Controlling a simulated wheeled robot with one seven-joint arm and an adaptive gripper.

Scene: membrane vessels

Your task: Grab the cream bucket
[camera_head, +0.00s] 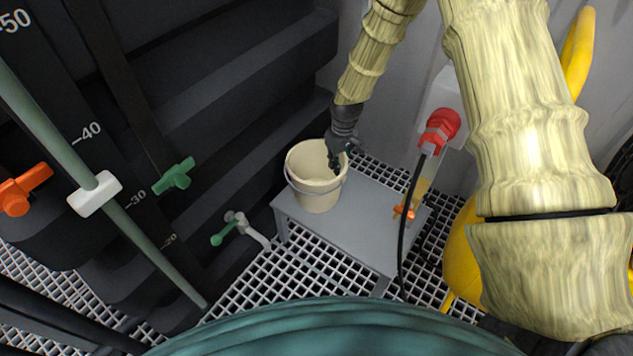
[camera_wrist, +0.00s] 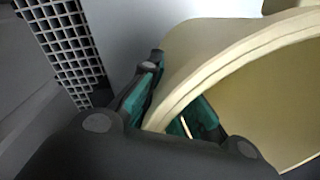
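The cream bucket (camera_head: 316,190) stands upright on a grey metal platform (camera_head: 360,225), its thin wire handle hanging down at the front. My gripper (camera_head: 335,163) reaches down from above at the right side of its rim. In the wrist view, the bucket (camera_wrist: 215,62) fills the right side. My gripper (camera_wrist: 172,105) straddles the wall, one teal-padded finger outside and the other inside. The fingers lean in towards each other and look shut on the rim. The tip of the inner finger is hidden.
A red connector (camera_head: 440,130) with a black cable hangs right of the platform, near an orange valve handle (camera_head: 403,211). A tap with a green handle (camera_head: 222,236) is at the left. Dark vessels stand behind. White floor grating surrounds the platform.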

